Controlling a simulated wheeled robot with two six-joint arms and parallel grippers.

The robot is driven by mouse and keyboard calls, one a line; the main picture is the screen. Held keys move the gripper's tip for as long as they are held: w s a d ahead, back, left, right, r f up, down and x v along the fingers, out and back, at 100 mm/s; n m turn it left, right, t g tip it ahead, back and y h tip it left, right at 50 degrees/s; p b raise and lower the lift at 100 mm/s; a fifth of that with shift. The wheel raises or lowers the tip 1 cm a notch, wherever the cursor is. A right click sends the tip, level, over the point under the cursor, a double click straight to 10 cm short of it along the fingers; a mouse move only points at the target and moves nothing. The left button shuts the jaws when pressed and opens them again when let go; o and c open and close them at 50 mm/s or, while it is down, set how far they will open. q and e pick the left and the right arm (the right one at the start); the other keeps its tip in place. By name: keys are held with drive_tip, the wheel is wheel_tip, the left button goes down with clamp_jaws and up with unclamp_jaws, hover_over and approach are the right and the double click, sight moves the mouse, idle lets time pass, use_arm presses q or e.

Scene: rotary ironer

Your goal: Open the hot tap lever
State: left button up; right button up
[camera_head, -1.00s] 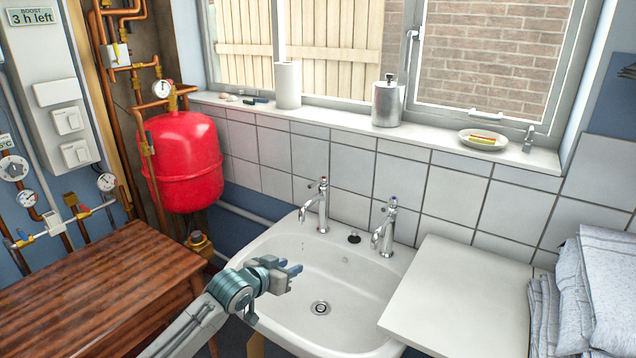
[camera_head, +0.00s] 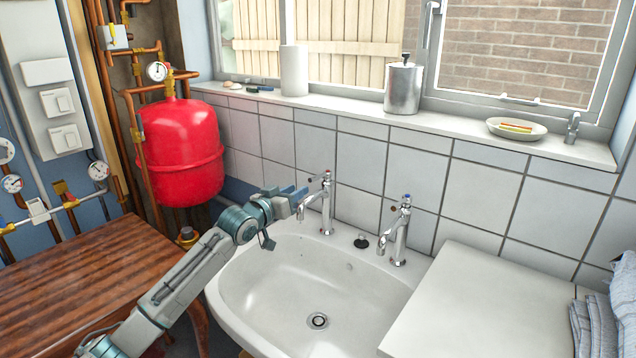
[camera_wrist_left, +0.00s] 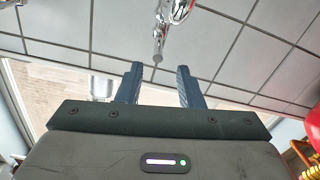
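Two chrome taps stand on the back rim of the white basin (camera_head: 265,285): a left tap (camera_head: 327,207) and a right tap (camera_head: 400,236), each with a small lever on top. My right gripper is out of view.
A red tank (camera_head: 180,150) and copper pipes stand left of the basin. A wooden table (camera_head: 75,270) is at lower left and a white board (camera_head: 490,310) at right. The tiled wall and sill (camera_head: 350,120) close off the back. A black plug (camera_head: 361,242) sits between the taps.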

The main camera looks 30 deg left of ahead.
sight(325, 173)
use_arm(q)
drive_tip(key=w, duration=0.9)
drive_tip(key=shift+w+d+r, duration=0.1)
drive_tip(key=shift+w+d, duration=0.25)
clamp_jaws()
